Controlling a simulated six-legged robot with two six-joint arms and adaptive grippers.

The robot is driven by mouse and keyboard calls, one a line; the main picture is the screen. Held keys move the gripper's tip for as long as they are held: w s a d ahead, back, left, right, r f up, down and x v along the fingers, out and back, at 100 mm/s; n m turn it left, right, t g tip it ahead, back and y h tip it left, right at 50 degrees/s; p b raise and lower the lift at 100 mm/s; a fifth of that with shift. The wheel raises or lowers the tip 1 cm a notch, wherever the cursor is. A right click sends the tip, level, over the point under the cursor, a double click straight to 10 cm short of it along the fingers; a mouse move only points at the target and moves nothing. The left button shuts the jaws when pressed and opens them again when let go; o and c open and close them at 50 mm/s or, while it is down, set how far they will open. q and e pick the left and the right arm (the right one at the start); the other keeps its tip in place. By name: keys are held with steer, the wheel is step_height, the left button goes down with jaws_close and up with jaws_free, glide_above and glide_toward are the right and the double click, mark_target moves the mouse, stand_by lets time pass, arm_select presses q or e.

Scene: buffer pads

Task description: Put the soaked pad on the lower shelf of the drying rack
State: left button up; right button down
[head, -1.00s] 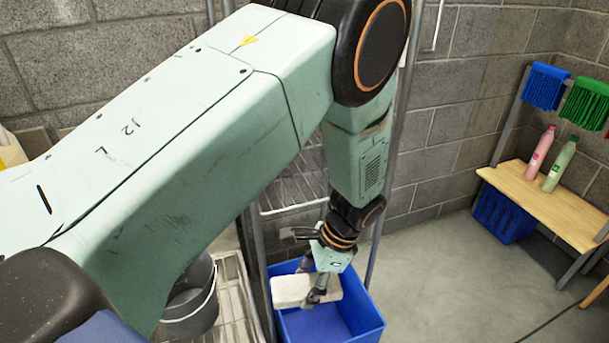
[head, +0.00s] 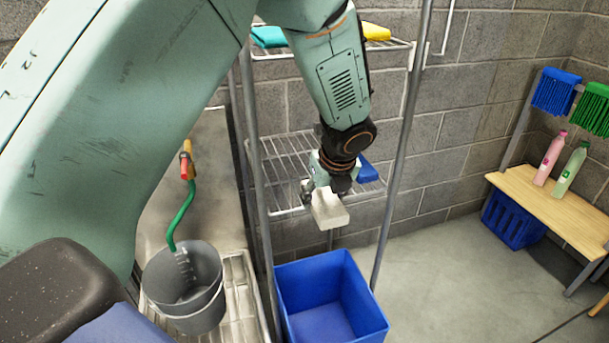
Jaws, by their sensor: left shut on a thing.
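My left gripper (head: 322,190) is shut on a pale, off-white pad (head: 329,209). It holds the pad in front of the lower shelf (head: 285,163) of the drying rack, at about the shelf's height in the picture. The lower shelf is a wire grid between grey posts, and its left part looks bare. My gripper and wrist hide part of its right side. I cannot tell whether the pad touches the shelf. My right gripper is not in view.
A blue object (head: 367,172) lies on the lower shelf's right. The upper shelf (head: 395,45) holds teal and yellow cloths. A blue bin (head: 330,300) stands below. A grey bucket (head: 183,285) is left. A wooden bench (head: 555,207) with two bottles stands right.

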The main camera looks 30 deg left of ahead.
arm_select(q)
steer(key=w+a, duration=0.5)
steer(key=a, duration=0.1)
glide_above(297, 186)
steer(key=s+d, duration=0.1)
step_height(297, 186, down, 3)
steer(key=shift+f+b, duration=0.1)
steer(key=shift+b, duration=0.4)
steer(key=shift+d+f, duration=0.25)
steer(key=shift+d, duration=0.1)
steer(key=shift+s+f, duration=0.1)
steer(key=shift+f, duration=0.25)
steer(key=b+x, duration=0.1)
steer(key=x, duration=0.2)
steer(key=shift+s+f, duration=0.15)
steer(key=shift+f, duration=0.1)
steer(key=shift+d+r, duration=0.15)
steer(key=shift+d, duration=0.1)
steer(key=o, duration=0.9)
steer(key=shift+a+f, duration=0.2)
steer(key=shift+f, duration=0.05)
steer(key=shift+o, duration=0.5)
steer(key=shift+d, duration=0.15)
steer(key=shift+r, duration=0.1)
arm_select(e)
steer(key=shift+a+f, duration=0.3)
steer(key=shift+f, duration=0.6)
arm_select(q)
steer(key=shift+r, duration=0.1)
